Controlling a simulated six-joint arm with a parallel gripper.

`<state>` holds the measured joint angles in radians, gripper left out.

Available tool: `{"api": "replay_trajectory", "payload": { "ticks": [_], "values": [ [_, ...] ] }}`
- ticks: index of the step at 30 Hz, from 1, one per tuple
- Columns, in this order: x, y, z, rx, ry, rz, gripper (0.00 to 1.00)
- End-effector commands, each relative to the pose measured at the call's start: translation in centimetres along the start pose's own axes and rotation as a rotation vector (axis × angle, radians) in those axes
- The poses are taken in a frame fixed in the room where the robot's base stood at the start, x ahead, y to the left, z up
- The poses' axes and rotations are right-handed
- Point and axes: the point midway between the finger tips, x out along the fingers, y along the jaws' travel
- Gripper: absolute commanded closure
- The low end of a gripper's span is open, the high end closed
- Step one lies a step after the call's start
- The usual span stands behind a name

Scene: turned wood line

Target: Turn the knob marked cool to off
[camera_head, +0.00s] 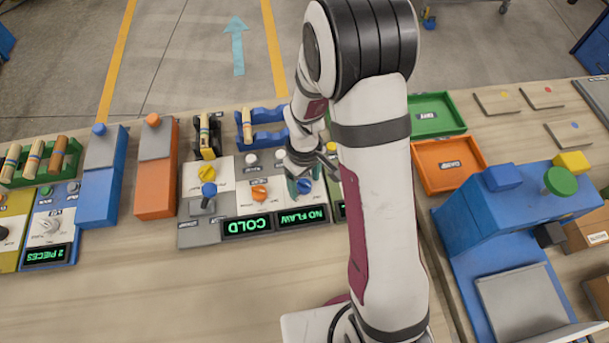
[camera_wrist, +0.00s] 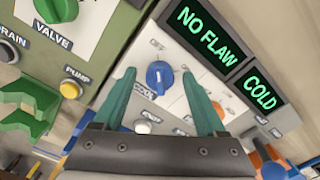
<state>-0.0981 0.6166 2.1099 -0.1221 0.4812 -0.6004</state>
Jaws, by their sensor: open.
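The blue knob (camera_wrist: 160,75) sits on a pale panel, with a label that reads like COOL below it and one like OFF above it in the wrist view. I cannot clearly tell where its pointer stands. It also shows in the head view as a blue knob (camera_head: 305,186), partly hidden by my gripper. My gripper (camera_wrist: 159,76) is open, with its two teal fingers on either side of the knob in the wrist view. I cannot tell whether they touch it. In the head view, my gripper (camera_head: 300,184) is over the panel.
Green NO FLAW (camera_wrist: 208,37) and COLD (camera_wrist: 260,92) displays border the panels. An orange knob (camera_head: 259,193) is on the neighbouring panel. A green panel with a yellow pump button (camera_wrist: 71,88) lies at the left of the wrist view. The front table is clear.

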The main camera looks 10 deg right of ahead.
Motion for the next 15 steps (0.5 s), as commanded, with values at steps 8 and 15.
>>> {"api": "replay_trajectory", "payload": {
  "ticks": [8,15],
  "values": [
    [-5.7,0.1,-0.1,0.001,0.008,0.004,0.26],
    [-12.9,0.1,-0.1,-0.001,0.006,0.003,0.26]
  ]
}}
